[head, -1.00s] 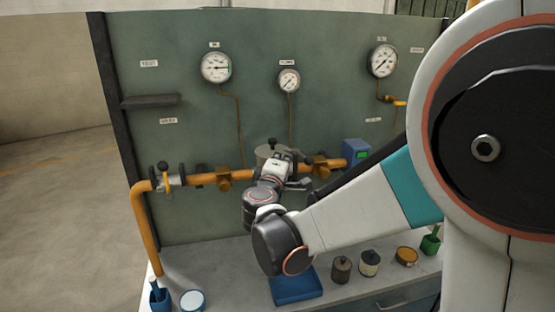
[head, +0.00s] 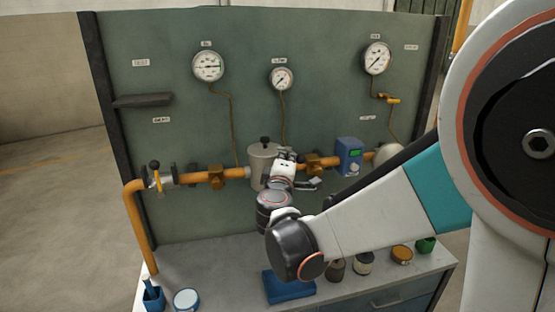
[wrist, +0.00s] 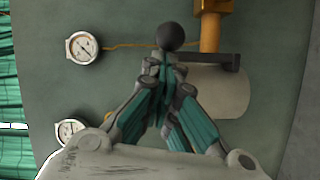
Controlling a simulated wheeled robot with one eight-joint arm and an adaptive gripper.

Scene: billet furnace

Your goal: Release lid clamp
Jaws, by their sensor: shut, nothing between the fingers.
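The pale grey pot (head: 258,162) stands in line with the orange pipe on the panel. A black knob (head: 265,140) shows on its lid. My gripper (head: 288,156) is in front of the pot's right side and hides part of it. In the wrist view my gripper (wrist: 168,78) is shut and empty, its fingers drawn together. A black ball knob (wrist: 171,36) shows just beyond the fingertips, and a dark bar (wrist: 212,61) lies to their right across a pale cylinder (wrist: 222,92). I cannot tell whether the fingertips touch the knob.
The orange pipe (head: 195,179) has a yellow-handled valve (head: 156,177) at left. A blue box (head: 349,156) sits right of the pot. Gauges hang above, including the left one (head: 208,66). The bench holds a blue tray (head: 288,287) and several small containers.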

